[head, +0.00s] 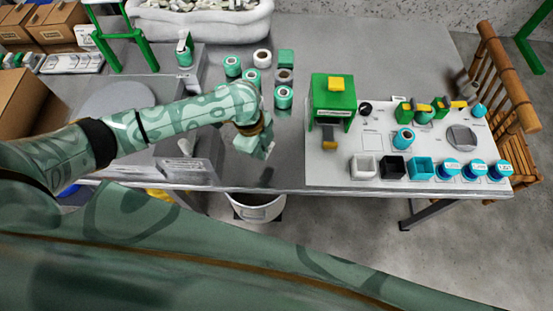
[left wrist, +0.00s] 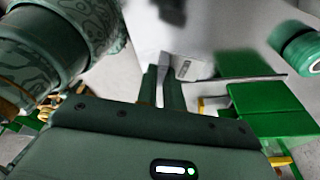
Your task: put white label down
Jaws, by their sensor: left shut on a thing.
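My left gripper (head: 264,150) is low over the grey table (head: 230,173) near its front edge, left of the green device. Its fingers also show in the left wrist view (left wrist: 161,78), close together with a narrow pale gap. A small white label (left wrist: 193,67) with a dark printed mark shows at the fingertips in that view, and the gripper is shut on it. In the head view the label is too small or hidden to make out. My right gripper is not in view.
A green device (head: 333,97) with a yellow top stands right of the gripper. Several green-and-white spools (head: 283,97) stand behind it. A white board (head: 385,135) holds small bins and blue spools. A white bucket (head: 257,206) is below the front edge.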

